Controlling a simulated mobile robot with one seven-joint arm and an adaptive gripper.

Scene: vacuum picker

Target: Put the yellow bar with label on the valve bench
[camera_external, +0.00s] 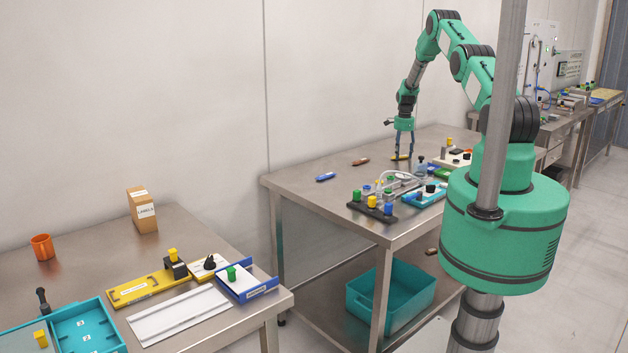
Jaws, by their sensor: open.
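A small yellow bar (399,158) lies on the far part of the middle steel bench (310,197); its label is too small to make out. My gripper (403,154) points straight down right at this bar, with its jaws open. The fingertips are at about the bar's height; I cannot tell whether they touch it. Which bench is the valve bench is not marked. A bench at the back right (566,122) has tubing and a wall panel above it.
A blue bar (325,177) and a red-brown bar (360,161) lie left of my gripper. Fittings on a dark block (371,209) and a blue tray (424,198) crowd the bench's right side. A teal bin (392,300) is below. The left bench holds a yellow plate (133,291).

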